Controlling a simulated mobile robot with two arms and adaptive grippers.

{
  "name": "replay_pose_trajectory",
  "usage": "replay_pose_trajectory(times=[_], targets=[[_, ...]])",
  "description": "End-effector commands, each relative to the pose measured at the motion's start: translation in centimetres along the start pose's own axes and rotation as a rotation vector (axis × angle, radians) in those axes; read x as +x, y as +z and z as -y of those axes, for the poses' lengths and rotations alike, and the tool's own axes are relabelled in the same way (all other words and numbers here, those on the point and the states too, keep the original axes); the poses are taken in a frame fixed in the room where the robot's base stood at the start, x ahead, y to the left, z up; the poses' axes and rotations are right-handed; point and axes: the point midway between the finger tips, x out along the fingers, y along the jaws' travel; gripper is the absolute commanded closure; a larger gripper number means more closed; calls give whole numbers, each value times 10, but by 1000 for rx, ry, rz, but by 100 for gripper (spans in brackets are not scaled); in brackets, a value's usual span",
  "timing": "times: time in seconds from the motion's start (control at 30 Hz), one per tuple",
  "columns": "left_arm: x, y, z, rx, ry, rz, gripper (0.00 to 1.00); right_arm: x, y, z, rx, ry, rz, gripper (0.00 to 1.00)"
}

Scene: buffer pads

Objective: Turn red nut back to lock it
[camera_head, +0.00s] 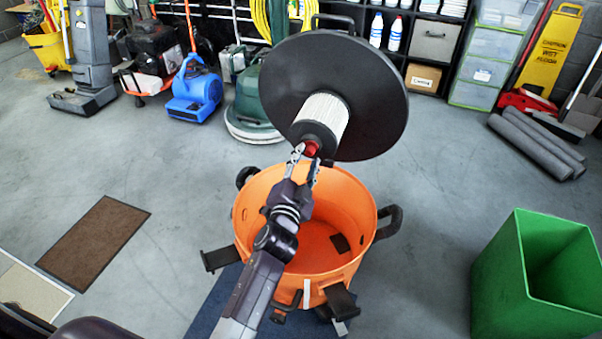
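A small red nut (311,149) sits at the end of a white pleated filter (322,116) with a black end cap. The filter stands out from the underside of a large black round lid (368,85), which is tilted up above the orange bucket (246,220). My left gripper (308,158) reaches up over the bucket, with its fingertips at the red nut, one on each side. The fingers are apart; whether they press on the nut is too small to tell. My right gripper is not in view.
The orange bucket is open and has black handles and latches. A green bin (500,270) stands at the right. A brown mat (95,245) lies at the left. Cleaning machines, including a blue blower (195,92), and shelves line the back. Grey floor between is clear.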

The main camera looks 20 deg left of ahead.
Motion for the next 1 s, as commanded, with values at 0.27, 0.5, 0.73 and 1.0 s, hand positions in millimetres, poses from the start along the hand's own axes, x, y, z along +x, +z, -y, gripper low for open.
replay_pose_trajectory(times=[0.27, 0.5, 0.73, 1.0], targets=[[-56, 1, -1, -2, 2, 3, 66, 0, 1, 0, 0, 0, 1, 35], [-96, 1, -1, -1, 2, 3, 66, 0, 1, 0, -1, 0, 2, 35], [-110, 0, 0, -1, 1, 1, 66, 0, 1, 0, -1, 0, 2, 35], [-110, 0, 0, 0, 1, 1, 66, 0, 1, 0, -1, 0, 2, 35]])
